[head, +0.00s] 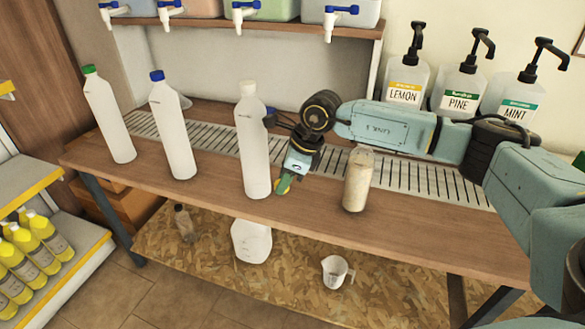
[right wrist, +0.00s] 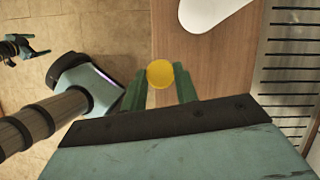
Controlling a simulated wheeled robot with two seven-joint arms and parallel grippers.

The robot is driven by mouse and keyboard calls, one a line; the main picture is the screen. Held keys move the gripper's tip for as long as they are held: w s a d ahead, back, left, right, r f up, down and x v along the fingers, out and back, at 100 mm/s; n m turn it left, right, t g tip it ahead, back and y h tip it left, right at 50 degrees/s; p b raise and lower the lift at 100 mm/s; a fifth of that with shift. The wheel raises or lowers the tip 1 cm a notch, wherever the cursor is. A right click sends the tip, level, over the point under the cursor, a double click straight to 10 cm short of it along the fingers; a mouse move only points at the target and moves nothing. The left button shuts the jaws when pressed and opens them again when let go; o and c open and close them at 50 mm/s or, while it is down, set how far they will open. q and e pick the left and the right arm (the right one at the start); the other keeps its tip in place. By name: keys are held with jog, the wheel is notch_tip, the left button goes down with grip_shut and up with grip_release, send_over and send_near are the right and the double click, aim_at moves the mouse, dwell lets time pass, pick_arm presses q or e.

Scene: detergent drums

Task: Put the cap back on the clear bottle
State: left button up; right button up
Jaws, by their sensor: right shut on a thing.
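My right gripper (head: 283,185) is low over the bench, its green fingers pointing down near the front edge. In the right wrist view the fingers (right wrist: 160,88) are shut on a round yellow cap (right wrist: 160,73). A tall white bottle (head: 254,145) with a pale top stands upright just left of the gripper, apart from it. Part of a white shape, probably this bottle (right wrist: 208,12), shows in the right wrist view. I cannot tell surely which bottle is the clear one. A small dark and teal shape, probably my left gripper (right wrist: 18,47), is far off there; its jaws are unclear.
White bottles with a blue cap (head: 172,130) and a green cap (head: 108,120) stand farther left. A beige container (head: 357,180) stands right of the gripper. A slotted metal strip (head: 405,178) runs along the bench (head: 300,212). Pump bottles stand behind. A jug (head: 251,242) and cup (head: 335,272) are below.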

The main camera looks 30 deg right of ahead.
jog(key=s+a+r+n+g+h, duration=0.1)
jog(key=s+a+n+g, duration=0.2)
jog(key=n, duration=1)
jog(key=s+a+r+n+g+h, duration=0.2)
jog(key=s+a+n+g, duration=0.2)
jog(key=n, duration=0.8)
jog(key=shift+s+a+n+h, duration=0.15)
jog(key=shift+s+n+h, duration=0.2)
jog(key=shift+s, duration=0.75)
jog(key=shift+r, duration=0.1)
